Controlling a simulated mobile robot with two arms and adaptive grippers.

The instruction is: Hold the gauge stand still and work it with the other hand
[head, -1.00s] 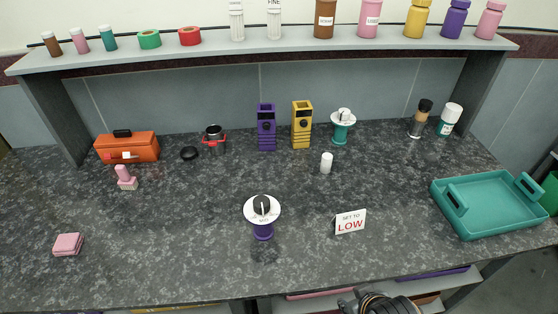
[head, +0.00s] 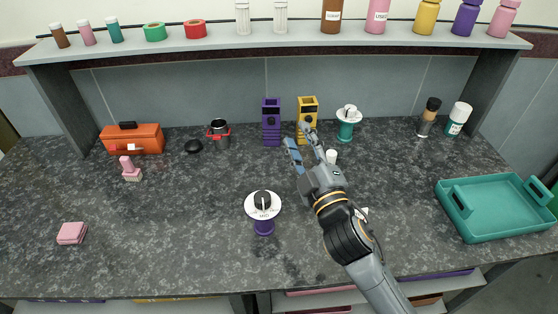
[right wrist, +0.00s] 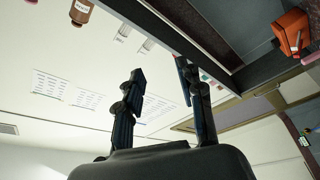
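The gauge stand (head: 264,228) stands upright near the middle of the counter in the head view. It has a purple base, a white dial face and a black knob (head: 262,200) with a white pointer mark. A similar teal stand (head: 347,132) with a white dial is farther back. My right gripper (head: 301,143) is raised behind and right of the purple stand, apart from it. Its fingers are spread and empty, as the right wrist view (right wrist: 158,80) also shows. The "SET TO LOW" sign is almost wholly hidden by my right arm. My left gripper is out of view.
Purple (head: 271,123) and yellow (head: 307,105) devices stand at the back. A white cylinder (head: 331,157) is close to my right gripper. A teal tray (head: 495,232) lies right, an orange toolbox (head: 146,140) and pink pads (head: 72,234) left. The counter left of the gauge stand is clear.

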